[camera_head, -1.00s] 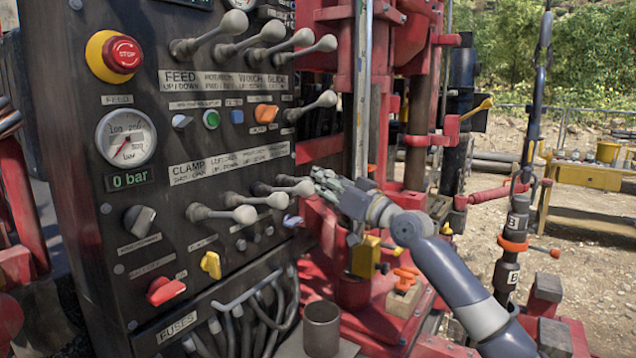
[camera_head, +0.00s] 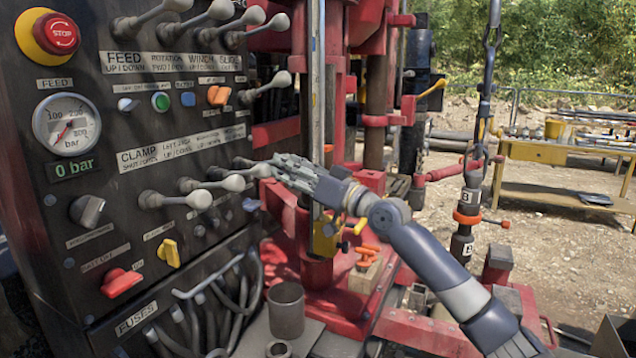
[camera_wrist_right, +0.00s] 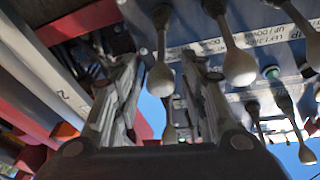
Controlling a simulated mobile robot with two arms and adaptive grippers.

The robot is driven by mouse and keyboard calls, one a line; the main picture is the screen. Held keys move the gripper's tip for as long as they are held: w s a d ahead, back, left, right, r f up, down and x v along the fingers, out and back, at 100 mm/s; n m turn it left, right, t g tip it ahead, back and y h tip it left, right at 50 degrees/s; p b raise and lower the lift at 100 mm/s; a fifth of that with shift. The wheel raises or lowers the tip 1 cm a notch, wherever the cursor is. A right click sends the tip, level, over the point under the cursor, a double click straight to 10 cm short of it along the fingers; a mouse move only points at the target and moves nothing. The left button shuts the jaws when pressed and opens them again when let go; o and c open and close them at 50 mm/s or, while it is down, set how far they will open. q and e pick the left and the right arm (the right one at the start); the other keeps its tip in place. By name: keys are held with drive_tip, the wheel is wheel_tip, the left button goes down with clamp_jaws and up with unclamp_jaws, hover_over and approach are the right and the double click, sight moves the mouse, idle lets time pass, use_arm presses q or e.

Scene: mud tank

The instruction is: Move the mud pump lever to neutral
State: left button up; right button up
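The black control panel has a lower row of levers with grey ball knobs, under the CLAMP label strip. Which one is the mud pump lever cannot be read; the lever at the right end of this row (camera_head: 242,162) runs toward my right gripper (camera_head: 281,168), which hides its end. My right gripper is at this right end, close to the neighbouring knob (camera_head: 262,170). In the right wrist view its two fingers (camera_wrist_right: 163,108) are spread, with a lever knob (camera_wrist_right: 160,79) showing between them. Contact cannot be told. My left gripper is not in view.
Neighbouring lower knobs (camera_head: 234,183) sit close on the left. An upper lever row (camera_head: 221,10) and a single lever (camera_head: 281,79) stand above. A red rig frame (camera_head: 345,80) is behind the gripper. A metal cup (camera_head: 286,310) stands below.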

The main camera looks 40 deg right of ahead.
drive_tip(key=v, duration=0.8)
idle(0.6)
